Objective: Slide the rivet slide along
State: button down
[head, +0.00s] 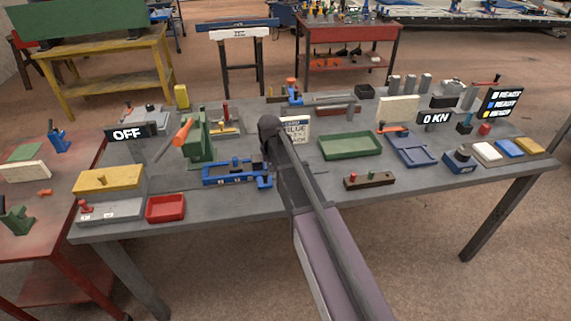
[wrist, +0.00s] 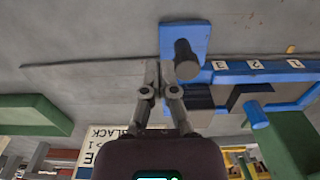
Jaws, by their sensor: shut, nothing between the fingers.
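The rivet slide appears to be the blue framed unit (head: 228,181) on the grey bench, left of my arm. In the wrist view its blue rail (wrist: 262,67) bears white labels 3, 2 and 1. A dark round peg (wrist: 186,60) stands at the rail's 3 end, by a blue plate (wrist: 172,36). A blue post (wrist: 256,115) rises at the frame's other side. My gripper (wrist: 160,73) is shut and empty, its tips just left of the dark peg in the wrist view. I cannot tell whether they touch it. In the head view my arm hides the fingertips.
A green tray (head: 350,146) lies right of my arm, and a brown block with pegs (head: 369,180) nearer the front edge. A green press (head: 198,143) with an orange handle stands behind the blue unit. A red tray (head: 166,208) lies front left.

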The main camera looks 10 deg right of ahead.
jog(key=shift+a, duration=6.5)
jog(key=shift+d, duration=0.3)
jog(key=shift+d, duration=0.5)
notch_tip(320, 180, up, 7)
jog(key=p, duration=0.7)
